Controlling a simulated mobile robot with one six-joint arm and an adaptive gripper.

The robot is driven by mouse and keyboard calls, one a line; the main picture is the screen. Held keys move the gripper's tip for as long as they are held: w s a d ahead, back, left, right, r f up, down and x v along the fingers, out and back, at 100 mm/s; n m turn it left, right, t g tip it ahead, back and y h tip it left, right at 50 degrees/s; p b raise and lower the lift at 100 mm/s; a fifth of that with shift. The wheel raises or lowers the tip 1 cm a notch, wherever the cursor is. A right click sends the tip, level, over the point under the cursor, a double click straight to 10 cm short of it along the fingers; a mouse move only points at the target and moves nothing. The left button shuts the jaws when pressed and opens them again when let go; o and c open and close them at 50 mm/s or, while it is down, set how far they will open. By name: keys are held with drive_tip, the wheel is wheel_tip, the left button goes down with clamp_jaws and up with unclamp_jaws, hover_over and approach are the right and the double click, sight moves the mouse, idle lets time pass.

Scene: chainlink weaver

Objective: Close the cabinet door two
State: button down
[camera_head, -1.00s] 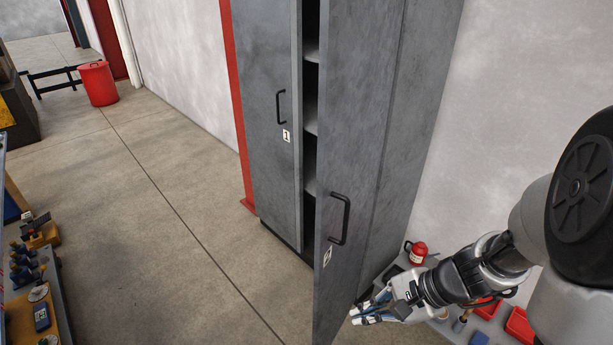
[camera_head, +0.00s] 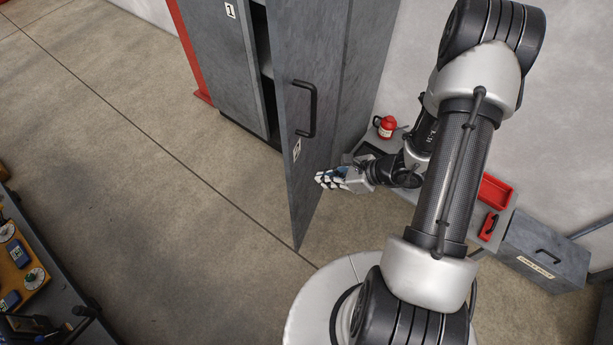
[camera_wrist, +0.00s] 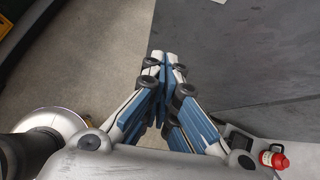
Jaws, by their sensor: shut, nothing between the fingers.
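The other cabinet door (camera_head: 215,60), labelled 1, looks nearly shut. A red canister (camera_head: 385,127) and red bins (camera_head: 494,191) sit on a low shelf at right, beside a grey box (camera_head: 545,250). A workbench (camera_head: 60,275) stands at lower left. The floor between is clear.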

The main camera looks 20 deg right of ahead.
sight(294, 178)
drive_tip(key=shift+w+a+f+b, duration=0.15)
drive_tip(key=shift+w+a+f, duration=0.15)
drive_tip(key=shift+w+a, duration=0.45)
drive_tip(key=shift+w+a+f+b, duration=0.2)
drive_tip(key=shift+w+a+f, duration=0.15)
drive_tip(key=shift+w+a, duration=0.35)
drive_tip(key=shift+w+a+f+b, duration=0.15)
drive_tip(key=shift+w+a+f, duration=0.25)
drive_tip(key=shift+a, duration=0.55)
drive_tip(key=shift+w+a+r, duration=0.1)
drive_tip(key=shift+w, duration=0.05)
